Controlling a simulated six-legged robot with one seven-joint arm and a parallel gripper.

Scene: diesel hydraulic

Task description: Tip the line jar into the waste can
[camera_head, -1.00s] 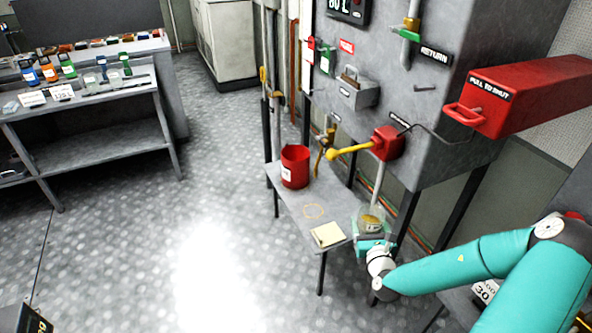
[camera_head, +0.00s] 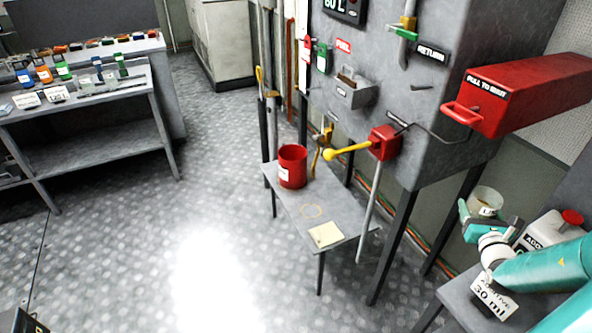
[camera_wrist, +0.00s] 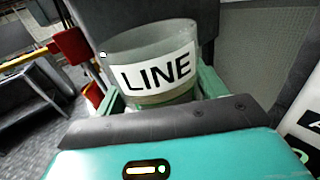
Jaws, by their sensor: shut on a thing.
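The line jar (camera_wrist: 155,68) is a clear jar with a white "LINE" label and some yellowish liquid low inside. It also shows in the head view (camera_head: 486,202), above the right-hand table. My gripper (camera_head: 483,222) is shut on the jar, with its green fingers on both sides of it in the wrist view (camera_wrist: 160,98). The jar looks about upright, slightly tilted in the wrist view. The waste can (camera_head: 292,167) is the red open can with a white label on the small grey shelf, far to the left of my gripper. Its inside is mostly hidden.
The grey shelf (camera_head: 280,200) also holds a yellow note (camera_head: 326,234) and a faint ring mark. A yellow-handled lever (camera_head: 348,150) juts out above it. A white additive jug (camera_head: 545,232) with a red cap stands beside my arm. A red pull box (camera_head: 530,95) overhangs the right side.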

